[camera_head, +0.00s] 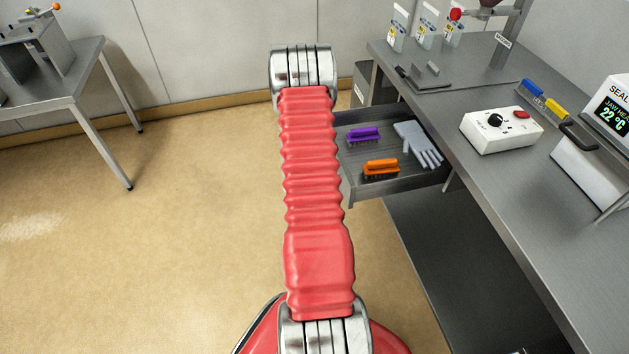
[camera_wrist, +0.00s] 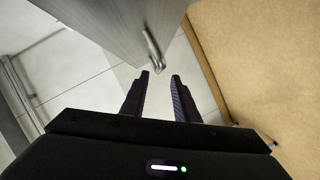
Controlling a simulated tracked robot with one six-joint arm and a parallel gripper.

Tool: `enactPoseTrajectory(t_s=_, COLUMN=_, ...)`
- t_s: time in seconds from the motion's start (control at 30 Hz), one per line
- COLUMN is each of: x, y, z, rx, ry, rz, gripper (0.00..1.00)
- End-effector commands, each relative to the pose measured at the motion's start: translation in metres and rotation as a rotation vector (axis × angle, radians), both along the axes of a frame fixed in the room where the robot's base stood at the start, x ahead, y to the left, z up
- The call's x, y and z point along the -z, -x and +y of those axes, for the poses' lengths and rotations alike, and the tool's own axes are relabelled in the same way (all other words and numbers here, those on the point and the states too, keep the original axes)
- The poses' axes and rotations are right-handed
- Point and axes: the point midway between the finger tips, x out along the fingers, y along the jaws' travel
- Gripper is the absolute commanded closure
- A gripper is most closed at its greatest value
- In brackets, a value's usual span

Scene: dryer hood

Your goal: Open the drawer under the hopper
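The grey drawer (camera_head: 375,188) under the bench stands pulled out in the head view. A purple brush (camera_head: 363,136), an orange brush (camera_head: 380,169) and a pale glove (camera_head: 418,144) lie in it. In the wrist view a grey front panel (camera_wrist: 110,25) carries a metal bar handle (camera_wrist: 152,48). My gripper (camera_wrist: 160,76) has its two fingers apart, with nothing seen between them. The handle's near end shows just beyond the fingertips; I cannot tell if they touch. In the head view my gripper is hidden. The hopper (camera_head: 488,3) is partly cut off at the top.
The metal bench (camera_head: 490,165) bears a white control box (camera_head: 500,130), a sealer (camera_head: 605,140) and several tagged items at the back. A lower shelf (camera_head: 450,260) lies beneath. Another table (camera_head: 85,85) stands at the far left. The floor (camera_head: 190,230) between is clear.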

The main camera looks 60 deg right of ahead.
Motion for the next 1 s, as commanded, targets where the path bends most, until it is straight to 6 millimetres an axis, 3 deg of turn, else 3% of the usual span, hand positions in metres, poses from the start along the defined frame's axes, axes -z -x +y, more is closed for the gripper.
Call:
enactPoseTrajectory(t_s=0.2, x=-0.007, y=0.016, z=0.033, rx=-0.001, ry=-0.003, rz=0.001, gripper=0.72)
enactPoseTrajectory(t_s=0.4, x=-0.011, y=0.024, z=0.050, rx=-0.001, ry=-0.002, rz=0.001, gripper=0.72)
enactPoseTrajectory(t_s=1.0, x=-0.012, y=0.025, z=0.052, rx=-0.001, ry=-0.001, rz=0.000, gripper=0.72)
